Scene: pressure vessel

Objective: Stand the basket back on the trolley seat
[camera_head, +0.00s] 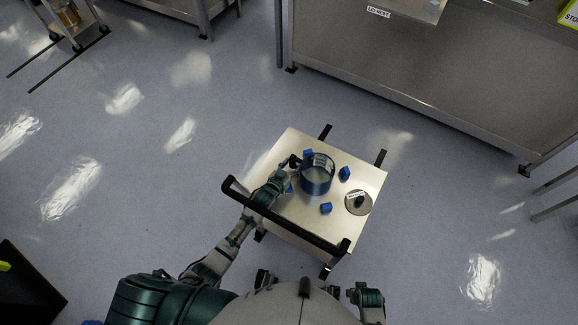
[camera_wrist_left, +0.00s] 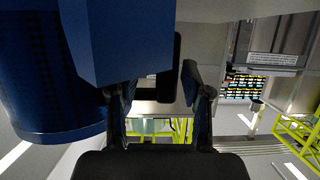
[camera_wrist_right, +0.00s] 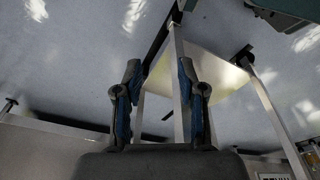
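The blue basket (camera_head: 318,184) stands roughly upright among the blue blocks of the seat (camera_head: 326,208) on the trolley top (camera_head: 290,212). Whether its base rests on the seat cannot be told. My left gripper (camera_head: 293,163) is beside the basket's upper left side. In the left wrist view the basket (camera_wrist_left: 45,85) fills the left side, and a blue block (camera_wrist_left: 120,40) covers part of one finger. My left gripper (camera_wrist_left: 160,95) looks open, with a gap between its fingers. My right gripper (camera_wrist_right: 158,90) is open and empty, away from the basket.
A round lid with a dark knob (camera_head: 358,203) lies on the trolley top, right of the basket. The trolley's black handle bar (camera_head: 290,226) runs along its near side. A steel bench (camera_head: 420,85) stands at the upper right. Floor left of the trolley is clear.

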